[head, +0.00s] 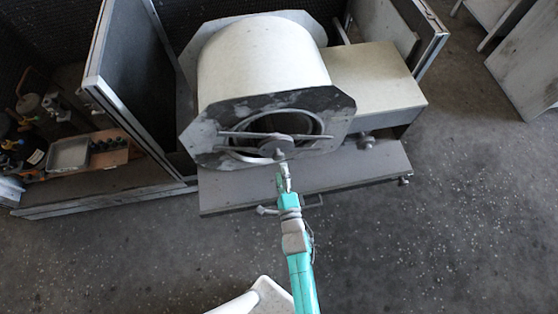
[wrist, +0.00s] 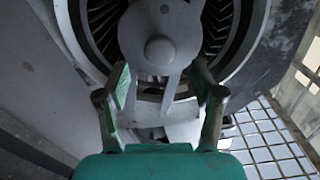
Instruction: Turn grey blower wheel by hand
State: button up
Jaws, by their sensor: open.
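The blower housing (head: 265,62) is a pale drum with grey eight-sided end plates. The grey blower wheel sits inside the round opening of its front plate; its dark vanes (wrist: 103,27) show in the wrist view around a grey hub plate (wrist: 160,35) with a round boss. Bars cross the opening in the head view. My gripper (head: 281,162) is at the lower part of the opening, in front of the hub. In the wrist view my gripper (wrist: 160,78) is open, its two fingers on either side of a flat grey bracket below the hub. Contact cannot be told.
A pale box (head: 375,85) adjoins the housing on the right. A grey base shelf (head: 365,170) with knobs runs below it. A dark-panelled open door (head: 130,80) stands to the left, beside shelves with a tray (head: 68,154). Speckled floor (head: 450,230) is clear at right.

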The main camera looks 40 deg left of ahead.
jog(key=shift+v, duration=2.75)
jog(key=shift+d, duration=0.1)
jog(key=s+d+r+n+t+h, duration=0.2)
jog(key=s+d+h, duration=0.15)
jog(key=d, duration=0.75)
jog(key=s+d+r+n+t+h, duration=0.1)
jog(key=s+d+r+n+h, duration=0.3)
jog(key=d, duration=0.8)
jog(key=s+d+r+n+h, duration=0.4)
jog(key=s+d+r+h, duration=0.2)
jog(key=s+d+r, duration=0.7)
notch_tip(320, 180, up, 3)
jog(key=shift+s+f, duration=0.2)
jog(key=shift+s, duration=0.7)
jog(key=shift+d, duration=0.1)
